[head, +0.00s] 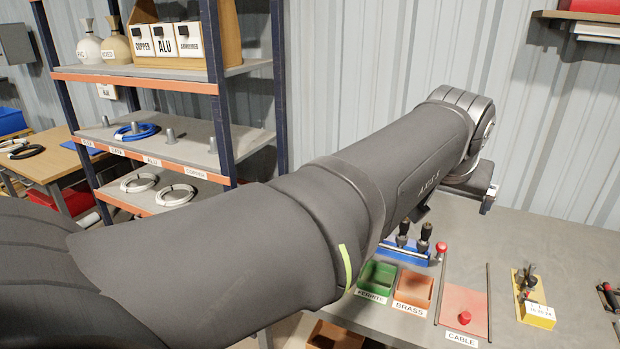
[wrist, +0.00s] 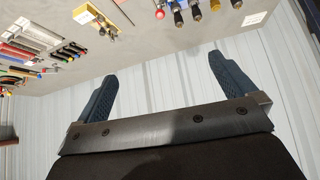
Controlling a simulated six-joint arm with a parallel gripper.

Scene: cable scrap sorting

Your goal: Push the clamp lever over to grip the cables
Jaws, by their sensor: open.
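A small clamp-like fixture (head: 530,280) with dark metal parts stands on a yellow base (head: 540,321) at the right of the bench. It seems to show in the wrist view (wrist: 92,14) at the top left. I cannot tell which way its lever lies or whether cables are in it. My gripper (wrist: 162,68) is open, with two blue fingers apart and nothing between them. In the wrist view it points at the wall and bench edge, away from the fixture. In the head view my arm hides most of it, with only a part near the wall showing.
Green (head: 378,275) and orange (head: 414,288) bins, a blue tool rack (head: 405,254) and another red knob (head: 441,248) stand nearby. Hand tools (wrist: 30,50) lie beyond the fixture. The rear bench looks clear.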

